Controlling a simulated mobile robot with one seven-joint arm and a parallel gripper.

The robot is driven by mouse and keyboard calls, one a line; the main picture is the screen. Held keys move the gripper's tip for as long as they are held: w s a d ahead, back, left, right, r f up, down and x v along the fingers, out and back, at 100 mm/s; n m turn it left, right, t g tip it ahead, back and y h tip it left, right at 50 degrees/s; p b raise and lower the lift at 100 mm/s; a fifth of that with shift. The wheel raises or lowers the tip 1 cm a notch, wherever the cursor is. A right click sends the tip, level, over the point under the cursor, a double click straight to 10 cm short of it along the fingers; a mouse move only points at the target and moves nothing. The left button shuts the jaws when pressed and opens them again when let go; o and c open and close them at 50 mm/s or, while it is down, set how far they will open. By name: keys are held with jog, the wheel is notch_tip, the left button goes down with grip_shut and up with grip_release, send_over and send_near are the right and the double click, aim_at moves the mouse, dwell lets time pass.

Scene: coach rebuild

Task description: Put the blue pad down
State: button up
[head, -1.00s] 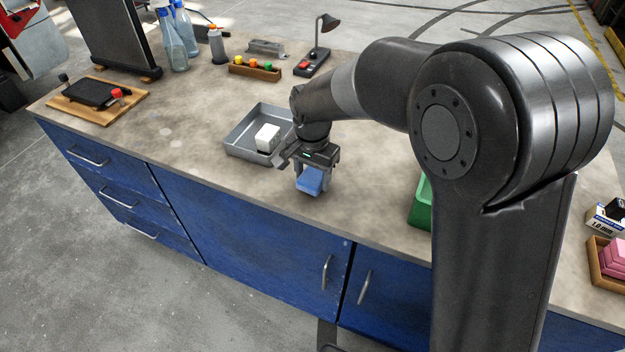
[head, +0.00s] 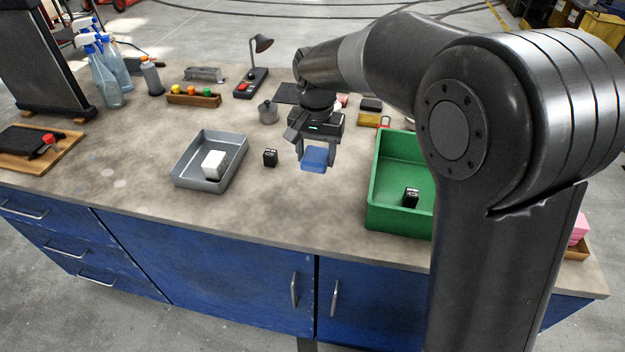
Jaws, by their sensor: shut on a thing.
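The blue pad (head: 314,159) is in my gripper (head: 318,152), which is shut on it. The gripper points down over the middle of the workbench, between the grey tray and the green bin. The pad looks a little above the bench top (head: 290,205), but I cannot tell the exact gap. Its upper part is partly hidden by the fingers.
A grey tray (head: 178,172) holding a white block (head: 213,165) is on the left. Bench front is clear.

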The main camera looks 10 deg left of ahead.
jog(key=w, duration=0.4)
send_over(317, 181)
jog(key=shift+n, duration=0.3)
notch_tip(317, 181, down, 6)
jog(key=shift+f, duration=2.3)
jog(key=shift+f, duration=0.1)
jog(key=o, duration=1)
notch_tip(317, 181, up, 12)
jog(key=shift+d+r, duration=0.15)
jog(key=shift+r, duration=0.05)
